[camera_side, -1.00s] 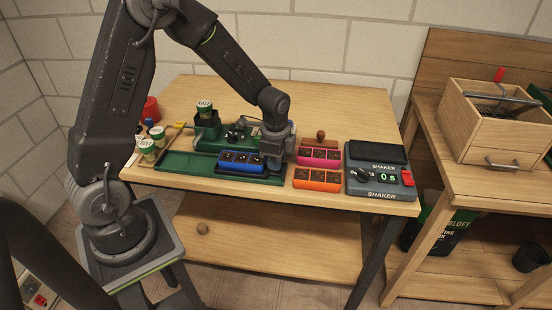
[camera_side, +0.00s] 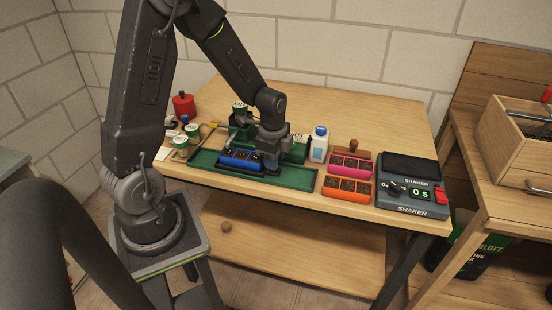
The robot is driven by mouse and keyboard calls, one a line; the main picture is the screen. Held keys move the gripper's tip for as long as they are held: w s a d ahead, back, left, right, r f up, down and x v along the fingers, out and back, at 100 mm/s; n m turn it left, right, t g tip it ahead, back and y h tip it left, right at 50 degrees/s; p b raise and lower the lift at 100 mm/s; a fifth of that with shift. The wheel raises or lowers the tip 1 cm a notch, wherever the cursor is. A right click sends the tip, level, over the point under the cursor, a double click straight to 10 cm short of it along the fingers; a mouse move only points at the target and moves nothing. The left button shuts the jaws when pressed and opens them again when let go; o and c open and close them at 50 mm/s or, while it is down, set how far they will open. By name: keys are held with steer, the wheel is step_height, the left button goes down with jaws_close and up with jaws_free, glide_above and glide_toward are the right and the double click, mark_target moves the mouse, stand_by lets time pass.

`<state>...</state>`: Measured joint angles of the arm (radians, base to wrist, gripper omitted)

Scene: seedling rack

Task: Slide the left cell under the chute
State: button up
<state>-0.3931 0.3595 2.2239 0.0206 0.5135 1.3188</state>
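The blue cell tray (camera_side: 238,158) sits in the long green rail (camera_side: 296,178), toward its left part, with dark soil in its cells. My gripper (camera_side: 272,170) is low over the rail at the tray's right end, seeming to touch it. Its fingers are too dark and small to tell open from shut. The green seeder (camera_side: 296,152) stands behind the rail, with a green-and-white seed cup (camera_side: 240,108) on top. My wrist hides much of the seeder, and I cannot make out the chute or its exact line over the left cell.
A white bottle with a blue cap (camera_side: 319,144), a pink tray (camera_side: 350,167), an orange tray (camera_side: 347,189) and the shaker (camera_side: 412,186) stand right of the rail. Seed cups (camera_side: 181,146) and a red pot (camera_side: 184,105) are at the left. The rail's right end is bare.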

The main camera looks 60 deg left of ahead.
steer(key=o, duration=0.3)
steer(key=shift+o, duration=0.2)
step_height(320, 180, up, 14)
steer(key=shift+s+d, duration=0.2)
steer(key=shift+s, duration=0.05)
steer(key=shift+f, duration=0.1)
steer(key=s+d+r+n+t, duration=0.5)
steer(key=s+d+r+n, duration=0.2)
steer(key=s+d+n, duration=0.3)
steer(key=s+d, duration=0.2)
steer(key=d, duration=0.1)
steer(key=shift+s+r+n, duration=0.15)
steer(key=shift+n, duration=0.25)
